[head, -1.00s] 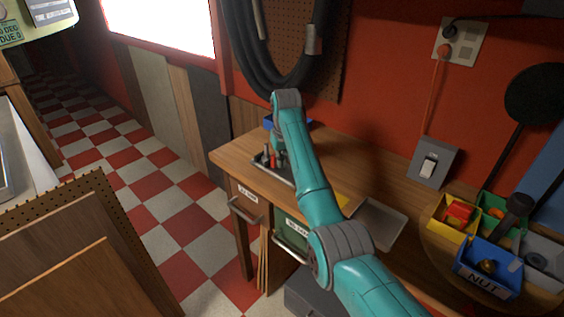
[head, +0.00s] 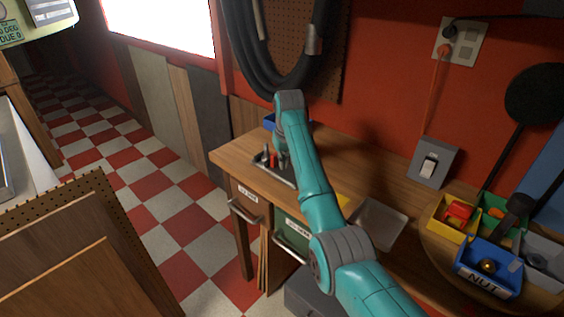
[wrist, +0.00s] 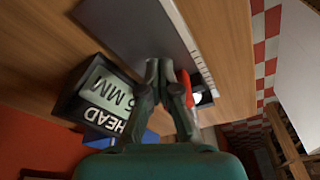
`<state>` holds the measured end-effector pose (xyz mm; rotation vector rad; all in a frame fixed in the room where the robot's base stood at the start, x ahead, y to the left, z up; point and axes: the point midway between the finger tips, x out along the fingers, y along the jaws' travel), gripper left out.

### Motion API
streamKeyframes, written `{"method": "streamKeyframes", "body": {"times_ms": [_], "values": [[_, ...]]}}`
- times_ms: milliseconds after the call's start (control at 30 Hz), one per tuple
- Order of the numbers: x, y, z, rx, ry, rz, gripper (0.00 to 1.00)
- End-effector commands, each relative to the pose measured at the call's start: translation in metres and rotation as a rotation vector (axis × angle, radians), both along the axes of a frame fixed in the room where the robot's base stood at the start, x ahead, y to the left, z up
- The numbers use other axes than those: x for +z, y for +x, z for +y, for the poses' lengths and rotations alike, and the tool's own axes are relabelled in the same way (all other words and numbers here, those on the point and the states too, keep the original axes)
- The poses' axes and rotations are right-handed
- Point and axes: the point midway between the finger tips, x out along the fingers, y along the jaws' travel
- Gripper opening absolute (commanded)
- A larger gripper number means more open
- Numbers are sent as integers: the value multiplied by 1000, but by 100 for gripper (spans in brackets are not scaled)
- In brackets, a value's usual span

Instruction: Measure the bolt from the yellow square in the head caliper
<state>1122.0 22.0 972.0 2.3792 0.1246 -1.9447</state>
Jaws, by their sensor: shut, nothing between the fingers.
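My gripper (wrist: 164,76) is shut and empty in the wrist view, its fingertips over a dark flat plate (wrist: 135,35) on the wooden bench. The caliper display (wrist: 108,94), labelled HEAD, stands just left of the fingers; its readout ends in "5 MM", partly cut off by the view angle. In the head view my arm mostly hides the gripper, beside a dark tray (head: 283,176) with upright tools. A yellow patch (head: 342,199), possibly the yellow square, shows in part beside my arm. I cannot make out a bolt on it or in the caliper.
A red-handled item (wrist: 186,86) stands close to the fingers. A blue object (head: 270,122) sits behind the tray. A clear shallow tray (head: 381,224) and coloured bins, including a blue NUT bin (head: 488,268), are to the right. The bench's left edge drops to the checkered floor.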

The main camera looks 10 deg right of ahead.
Motion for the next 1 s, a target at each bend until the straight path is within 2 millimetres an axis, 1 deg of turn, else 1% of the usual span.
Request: {"method": "streamKeyframes", "body": {"times_ms": [333,1000], "values": [[3,0,0,0,0,-1,0],[48,0,0,0,0,-1,0]]}}
